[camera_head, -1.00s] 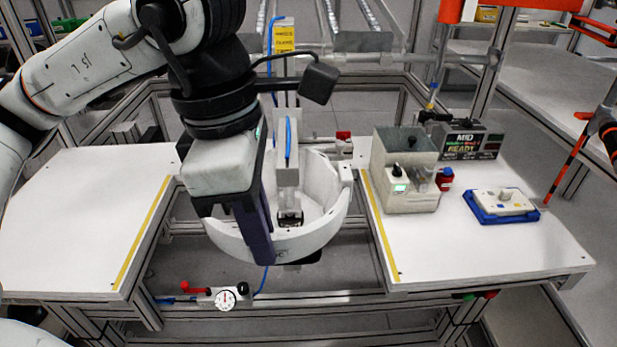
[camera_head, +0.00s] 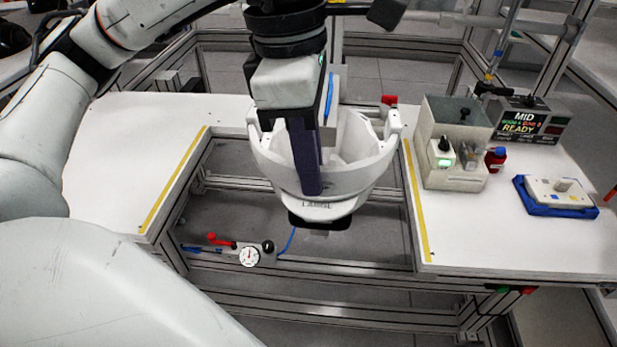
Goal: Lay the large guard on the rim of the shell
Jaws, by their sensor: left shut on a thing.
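The white shell (camera_head: 348,147) is an open bowl held in the gap between the two white tabletops, with its hollow showing. The large guard (camera_head: 345,207) is a white curved piece with the word LARGE on it, at the near side of the shell. My left gripper (camera_head: 311,190) comes down from above with its dark fingers shut on the guard. The fingers and wrist hide part of the guard and the shell's left inside. I cannot tell whether the guard touches the rim all along. My right gripper is out of view.
The left tabletop (camera_head: 110,150) is mostly clear. A gauge (camera_head: 249,257) sits on the front frame.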

